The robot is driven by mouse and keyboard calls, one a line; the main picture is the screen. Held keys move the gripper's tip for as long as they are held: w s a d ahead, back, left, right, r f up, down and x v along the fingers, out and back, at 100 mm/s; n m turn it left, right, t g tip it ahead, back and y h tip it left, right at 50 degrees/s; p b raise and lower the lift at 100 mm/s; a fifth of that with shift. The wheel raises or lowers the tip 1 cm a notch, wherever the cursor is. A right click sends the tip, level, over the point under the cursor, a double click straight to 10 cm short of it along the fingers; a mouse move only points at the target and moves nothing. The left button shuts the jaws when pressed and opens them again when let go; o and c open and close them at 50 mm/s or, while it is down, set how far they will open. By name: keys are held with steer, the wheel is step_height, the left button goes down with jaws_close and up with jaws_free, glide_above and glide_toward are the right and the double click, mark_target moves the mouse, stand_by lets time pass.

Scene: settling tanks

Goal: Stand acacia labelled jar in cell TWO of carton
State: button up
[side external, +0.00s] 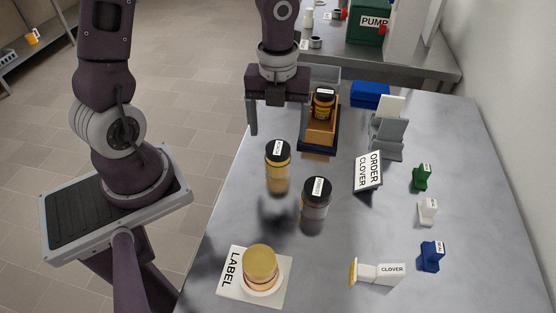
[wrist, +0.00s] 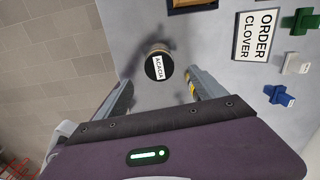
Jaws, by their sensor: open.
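The acacia jar (side external: 278,164), amber with a black lid, stands upright on the table. In the wrist view its lid label reads ACACIA (wrist: 158,66), and it shows beyond the gap between my fingers. My gripper (side external: 279,117) is open and empty, above and slightly behind the jar, apart from it; it also shows in the wrist view (wrist: 160,82). The carton (side external: 320,133) is an orange-brown box at the back of the table. A dark-lidded jar (side external: 323,104) stands in its far part; the near part looks empty. Cell numbers cannot be read.
A darker black-lidded jar (side external: 315,198) stands close to the acacia jar, to its right and nearer the camera. A gold-lidded jar (side external: 260,264) sits on the LABEL mat (side external: 229,282). The ORDER CLOVER sign (side external: 368,171) and several coloured stamps stand at right.

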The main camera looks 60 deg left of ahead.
mark_target(278, 148)
steer(key=shift+m, duration=0.3)
step_height(278, 148, down, 8)
steer(key=shift+w+a+r, duration=0.1)
steer(key=shift+a+r, duration=0.05)
steer(key=shift+r, duration=0.1)
steer(key=c, duration=1.7)
steer(key=shift+r, duration=0.15)
steer(key=shift+c, duration=0.2)
